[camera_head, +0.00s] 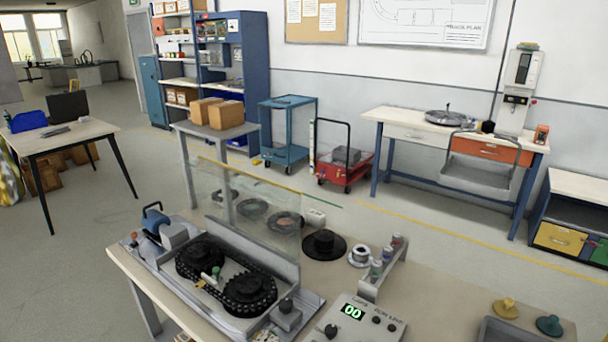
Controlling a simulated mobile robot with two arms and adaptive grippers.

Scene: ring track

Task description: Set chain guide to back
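A chain machine on a grey base plate (168,270) stands on the near workbench. A black chain (222,290) runs around two dark sprockets, one at the back left (203,255) and one at the front right (248,287). Between them stands a small lever with a green tip (215,272), with a small yellow piece (200,284) beside it. This may be the chain guide; its exact setting is too small to tell. A clear guard panel (250,210) stands tilted up behind the chain. Neither of my grippers is in view.
A control box (355,322) with a green "00" display sits right of the machine. A black disc (323,244), a small rack (384,272), yellow (506,307) and teal (549,325) knobs and a grey tray (500,332) share the bench (450,290). Its middle right is clear.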

